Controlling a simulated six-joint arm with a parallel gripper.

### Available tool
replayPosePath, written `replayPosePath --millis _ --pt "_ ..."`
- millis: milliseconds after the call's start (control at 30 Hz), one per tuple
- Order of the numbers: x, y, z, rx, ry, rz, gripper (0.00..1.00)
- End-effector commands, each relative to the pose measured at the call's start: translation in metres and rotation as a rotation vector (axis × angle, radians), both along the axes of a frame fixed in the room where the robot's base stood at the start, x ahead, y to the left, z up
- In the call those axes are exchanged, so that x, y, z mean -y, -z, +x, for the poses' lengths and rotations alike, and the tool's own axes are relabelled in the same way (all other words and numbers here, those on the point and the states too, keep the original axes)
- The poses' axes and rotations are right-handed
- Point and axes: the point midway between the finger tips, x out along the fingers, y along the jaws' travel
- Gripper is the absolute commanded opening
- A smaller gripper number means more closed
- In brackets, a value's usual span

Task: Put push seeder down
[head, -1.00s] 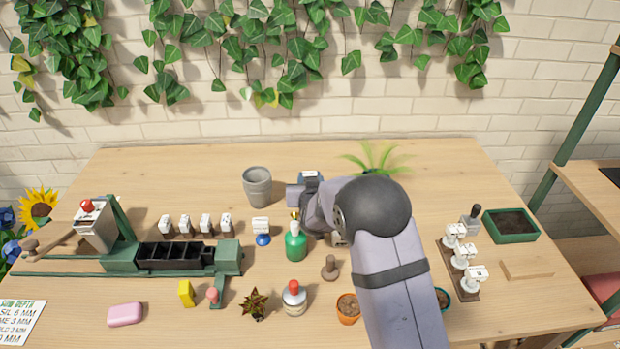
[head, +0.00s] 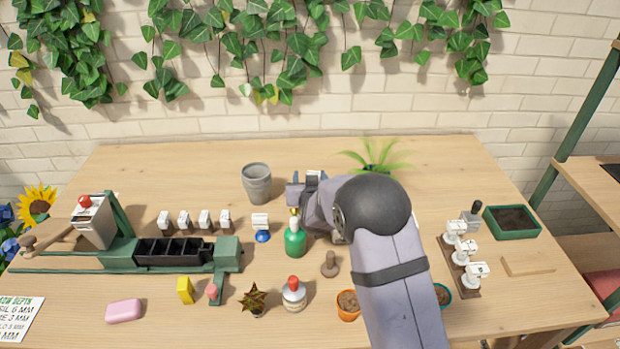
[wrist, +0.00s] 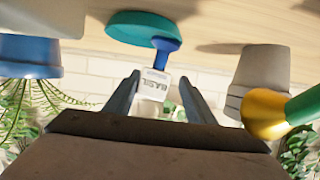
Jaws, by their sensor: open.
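The push seeder (wrist: 152,92), a white block marked BASIL with a blue stem, shows upside down in the wrist view between my gripper's two fingers. My gripper (wrist: 158,92) is open, with a gap on each side of the block. The stem's blue end overlaps a round teal dish (wrist: 135,25); I cannot tell whether they touch. In the head view, my gripper (head: 303,186) is largely hidden by my own arm, and a small white top shows beside it. The dish is hidden there.
A green bottle (head: 295,238) stands close left of my gripper, and a grey pot (head: 257,183) behind it. A fern (head: 375,158) is behind. The table's back left is clear.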

Motion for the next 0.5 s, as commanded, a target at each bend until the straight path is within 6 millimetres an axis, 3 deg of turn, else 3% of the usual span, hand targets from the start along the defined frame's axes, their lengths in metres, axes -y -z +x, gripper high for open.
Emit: replayPosePath --millis 300,500 --pt "0.000 -0.014 -0.002 0.000 0.000 0.000 0.50" --pt "-0.001 -0.021 -0.028 0.000 -0.001 0.000 0.50"
